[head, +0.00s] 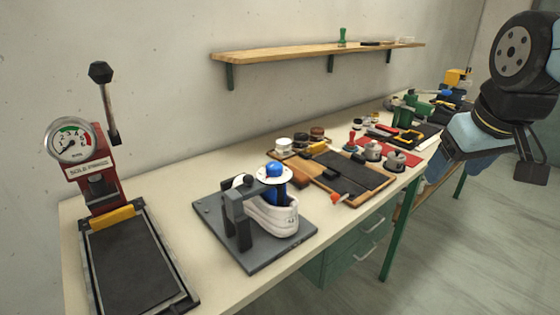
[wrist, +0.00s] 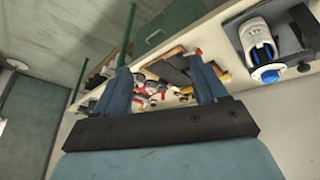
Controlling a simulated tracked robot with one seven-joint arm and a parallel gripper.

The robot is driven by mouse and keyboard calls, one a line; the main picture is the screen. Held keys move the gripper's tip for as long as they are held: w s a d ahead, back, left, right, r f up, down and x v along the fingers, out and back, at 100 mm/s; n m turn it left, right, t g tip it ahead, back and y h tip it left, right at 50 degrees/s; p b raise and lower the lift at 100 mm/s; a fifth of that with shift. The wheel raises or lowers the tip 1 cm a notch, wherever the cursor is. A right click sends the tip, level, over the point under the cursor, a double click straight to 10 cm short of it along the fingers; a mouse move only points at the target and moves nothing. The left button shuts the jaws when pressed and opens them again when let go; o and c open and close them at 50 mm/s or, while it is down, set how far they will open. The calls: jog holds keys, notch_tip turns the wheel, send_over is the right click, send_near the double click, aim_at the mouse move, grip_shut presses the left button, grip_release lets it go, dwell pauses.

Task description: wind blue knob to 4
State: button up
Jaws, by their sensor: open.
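The blue knob (head: 274,170) is a rounded blue cap on a white dial disc (head: 262,178), above a white shoe (head: 272,215) on a grey stand plate (head: 205,212). The dial's marks are too small to read. In the wrist view the knob (wrist: 268,74) shows at the upper right, beside the shoe (wrist: 256,35). My gripper (wrist: 160,66) is open and empty, its two blue fingers apart. It is well away from the knob, with my arm at the right of the head view.
A red press with a gauge (head: 71,140) and long lever stands at the left. A wooden tray (head: 348,202), small pots (head: 394,160) and tools crowd the bench to the right. A wall shelf (head: 290,53) hangs behind. The bench's front edge runs close by the stand.

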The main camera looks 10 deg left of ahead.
jog(key=w+a+r+n+g, duration=0.1)
jog(key=w+a+r+n, duration=0.2)
jog(key=w+a+n, duration=0.4)
jog(key=n+g, duration=0.4)
jog(key=n, duration=2.1)
send_over(274, 165)
jog(key=f, duration=0.2)
notch_tip(274, 165, down, 13)
jog(key=shift+r, duration=0.15)
jog(key=c, duration=1)
jog(key=shift+d, duration=0.15)
jog(key=shift+c, duration=0.3)
